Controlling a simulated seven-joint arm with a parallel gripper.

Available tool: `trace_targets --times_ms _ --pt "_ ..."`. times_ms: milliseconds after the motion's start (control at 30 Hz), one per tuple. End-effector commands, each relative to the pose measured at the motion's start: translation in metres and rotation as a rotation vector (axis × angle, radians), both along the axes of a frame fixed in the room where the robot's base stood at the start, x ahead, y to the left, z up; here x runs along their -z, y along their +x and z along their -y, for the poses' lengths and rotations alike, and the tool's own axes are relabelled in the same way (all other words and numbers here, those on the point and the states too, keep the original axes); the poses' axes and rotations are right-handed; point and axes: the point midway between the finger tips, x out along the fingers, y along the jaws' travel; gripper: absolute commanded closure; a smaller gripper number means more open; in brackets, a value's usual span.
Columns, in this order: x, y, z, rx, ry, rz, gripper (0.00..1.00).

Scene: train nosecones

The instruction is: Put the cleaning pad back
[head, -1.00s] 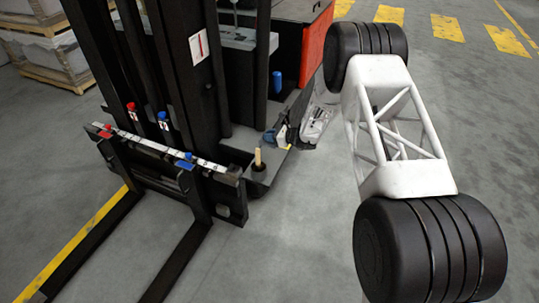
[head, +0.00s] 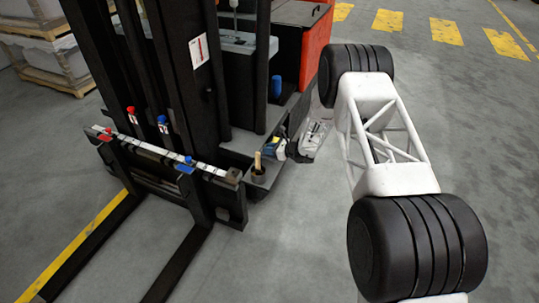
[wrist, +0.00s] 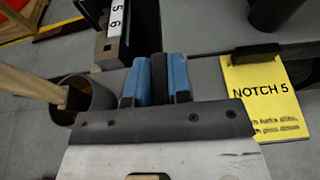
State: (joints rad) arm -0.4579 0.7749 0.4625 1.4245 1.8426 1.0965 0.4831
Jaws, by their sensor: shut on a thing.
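My gripper (head: 276,150) is beside the forklift's carriage end, to the right of a small dark pot. In the wrist view its two blue fingers (wrist: 158,82) are shut on a narrow dark slab (wrist: 159,77), which seems to be the cleaning pad. Its far end merges with the dark background. The pot (wrist: 95,97) stands just left of the fingers, with a wooden handle (wrist: 33,84) leaning out of it. It also shows in the head view (head: 260,175). No other pad is clear in either view.
A numbered bar (head: 160,153) with red and blue markers runs along the forklift carriage; its end (wrist: 112,50) is close left of my fingers. A yellow "NOTCH 5" card (wrist: 262,98) hangs right. The mast (head: 185,70) rises behind. Floor (head: 285,240) is clear in front.

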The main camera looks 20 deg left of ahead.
Motion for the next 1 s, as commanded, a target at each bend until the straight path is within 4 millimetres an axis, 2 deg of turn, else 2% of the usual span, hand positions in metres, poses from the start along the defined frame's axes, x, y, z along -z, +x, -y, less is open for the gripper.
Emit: trace_targets --times_ms 333,833,867,1000 --pt "0.031 0.0 0.0 -0.001 0.0 0.0 1.0" --pt "0.036 0.0 0.0 0.0 0.0 -0.001 1.0" --pt "0.036 0.0 0.0 0.0 0.0 0.0 0.78" --pt "0.035 0.0 0.0 0.0 0.0 0.0 0.57"
